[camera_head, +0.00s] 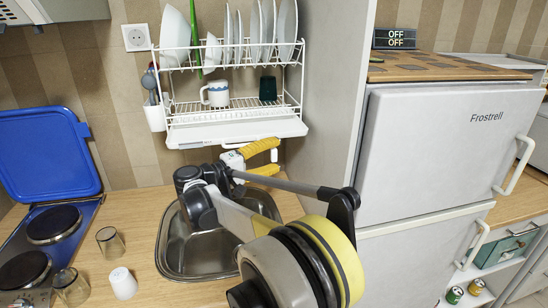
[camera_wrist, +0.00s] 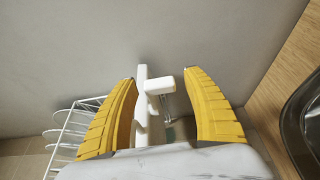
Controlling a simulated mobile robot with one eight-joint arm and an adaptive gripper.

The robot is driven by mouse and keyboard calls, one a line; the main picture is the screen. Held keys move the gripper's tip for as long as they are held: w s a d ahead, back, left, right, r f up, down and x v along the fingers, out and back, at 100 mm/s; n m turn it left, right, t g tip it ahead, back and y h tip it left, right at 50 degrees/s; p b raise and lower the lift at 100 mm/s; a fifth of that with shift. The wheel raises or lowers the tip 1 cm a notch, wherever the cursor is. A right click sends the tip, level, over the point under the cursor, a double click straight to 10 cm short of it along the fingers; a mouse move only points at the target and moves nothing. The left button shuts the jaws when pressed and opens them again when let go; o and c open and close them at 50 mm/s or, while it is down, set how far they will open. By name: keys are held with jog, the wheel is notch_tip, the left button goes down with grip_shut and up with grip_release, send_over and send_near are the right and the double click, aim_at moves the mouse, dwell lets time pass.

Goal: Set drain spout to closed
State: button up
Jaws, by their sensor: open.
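My gripper (camera_head: 277,156) is open below the right end of the dish rack's white drip tray (camera_head: 238,132). In the wrist view, its two yellow fingers (camera_wrist: 160,77) stand apart. A small white block, which looks like the drain spout (camera_wrist: 160,86), shows between the fingertips, nearer the right finger. A white upright strip (camera_wrist: 141,110) shows beside it, nearer the left finger. No clear contact shows between the fingers and the spout. I cannot tell from these views whether the spout is open or closed.
The dish rack (camera_head: 232,60) holds plates and a cup. A steel sink (camera_head: 180,250) lies below my arm. The grey cabinet side (camera_head: 325,90) stands close on the right. Glasses (camera_head: 110,242), a white shaker (camera_head: 123,283) and a hob with a raised blue lid (camera_head: 45,150) are at left.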

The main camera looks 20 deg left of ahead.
jog(key=shift+c, duration=0.5)
jog(key=c, duration=1.1)
jog(key=shift+o, duration=0.2)
jog(key=shift+d+y, duration=0.1)
jog(key=shift+y, duration=0.2)
jog(key=shift+w+d+n+t+y+b, duration=0.2)
jog(key=shift+d+n+t+y, duration=0.1)
jog(key=shift+n+t+y, duration=0.3)
jog(key=shift+w+d+n+t+y+b, duration=0.1)
jog(key=shift+w+d+n+t+y, duration=0.25)
jog(key=shift+n+y, duration=0.45)
jog(key=n+y, duration=0.1)
jog(key=t+y, duration=0.1)
jog(key=y, duration=0.1)
jog(key=n+y, duration=0.1)
jog(key=shift+w+d+n, duration=0.3)
jog(key=shift+w+d, duration=0.05)
jog(key=shift+c, duration=0.2)
jog(key=shift+w+d+n+y+b, duration=0.1)
jog(key=shift+w+n+y, duration=0.3)
jog(key=shift+n+y, duration=0.7)
jog(key=shift+w+d+n+y+b, duration=0.1)
jog(key=shift+w+n+y, duration=0.35)
jog(key=shift+y, duration=1.2)
jog(key=shift+w+d+n+y+b, duration=0.1)
jog(key=shift+w+n+y, duration=0.2)
jog(key=shift+n+y, duration=0.85)
jog(key=shift+y, duration=0.3)
